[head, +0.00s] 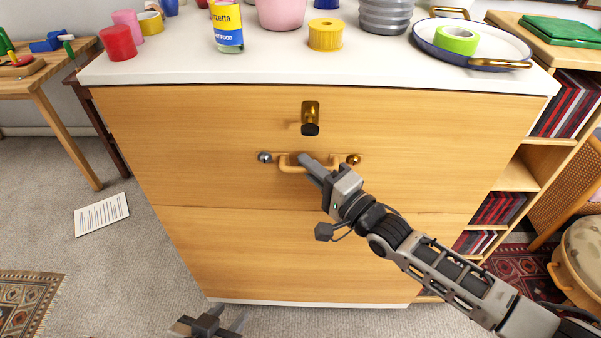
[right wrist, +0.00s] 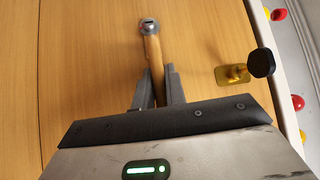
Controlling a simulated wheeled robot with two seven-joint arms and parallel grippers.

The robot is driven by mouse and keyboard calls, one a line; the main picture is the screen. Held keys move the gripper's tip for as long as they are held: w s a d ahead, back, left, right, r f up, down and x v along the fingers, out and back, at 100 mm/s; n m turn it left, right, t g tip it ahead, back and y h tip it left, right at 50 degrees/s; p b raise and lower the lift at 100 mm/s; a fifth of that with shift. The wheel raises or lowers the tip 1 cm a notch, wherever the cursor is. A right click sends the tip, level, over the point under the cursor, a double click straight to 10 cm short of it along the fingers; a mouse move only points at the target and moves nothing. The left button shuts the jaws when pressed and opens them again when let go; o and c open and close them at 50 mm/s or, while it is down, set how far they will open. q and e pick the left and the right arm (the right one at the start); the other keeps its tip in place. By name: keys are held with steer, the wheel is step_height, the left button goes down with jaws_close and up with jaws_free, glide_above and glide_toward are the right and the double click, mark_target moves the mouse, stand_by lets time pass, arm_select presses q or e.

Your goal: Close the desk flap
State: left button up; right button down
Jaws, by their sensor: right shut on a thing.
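The desk flap (head: 200,130) is the wooden upper front panel of the white-topped desk. It stands upright in line with the front below it. A wooden bar handle (head: 290,168) sits on it between a silver knob (head: 265,157) and a brass knob (head: 353,159). My right gripper (head: 304,164) is shut on the handle. In the right wrist view the fingers (right wrist: 157,90) lie on both sides of the handle (right wrist: 153,58). A brass latch with a dark end (head: 310,118) sits above the handle. My left gripper (head: 222,322) is low at the bottom edge, open and empty, clear of the desk.
The white top (head: 180,70) carries cans, a jar (head: 228,28), yellow tape (head: 325,34) and a tray (head: 480,48) with green tape. A shelf (head: 515,180) with books stands right. A paper sheet (head: 102,214) lies on the carpet left, where floor is free.

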steer(key=c, duration=1.7)
jaws_free()
steer(key=shift+r, duration=0.1)
steer(key=b+v, duration=0.1)
steer(key=v, duration=1.5)
steer(key=shift+b, duration=0.3)
